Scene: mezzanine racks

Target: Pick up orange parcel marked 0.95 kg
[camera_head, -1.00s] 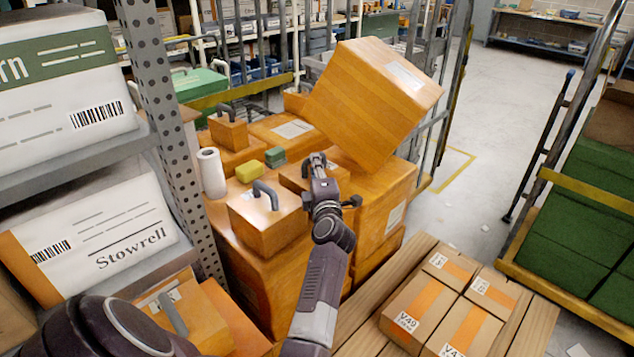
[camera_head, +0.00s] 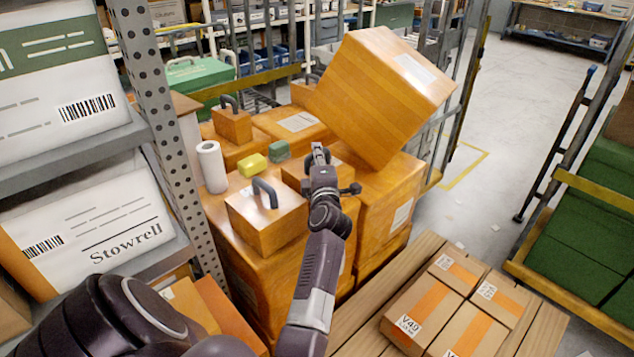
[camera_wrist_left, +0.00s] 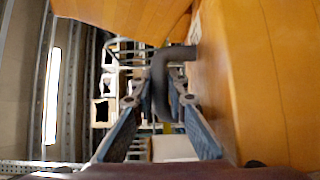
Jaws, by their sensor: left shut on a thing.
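My left gripper (camera_head: 319,155) is shut on the dark curved handle (camera_wrist_left: 163,80) of an orange parcel (camera_head: 294,173). In the left wrist view the handle lies between its two fingers, against the parcel's orange face (camera_wrist_left: 255,70). The parcel sits among stacked orange parcels on a cart, partly hidden by my gripper and arm. I cannot read a weight mark on it. Another small orange parcel with a handle (camera_head: 262,222) stands in front of it to the left. My right gripper does not show.
A large tilted orange box (camera_head: 375,95) leans close behind the gripper, to the right. A white roll (camera_head: 211,168), a yellow block (camera_head: 253,165) and a green block (camera_head: 279,151) stand to the left. A rack upright (camera_head: 165,130) is further left. Cartons (camera_head: 420,305) lie at front right.

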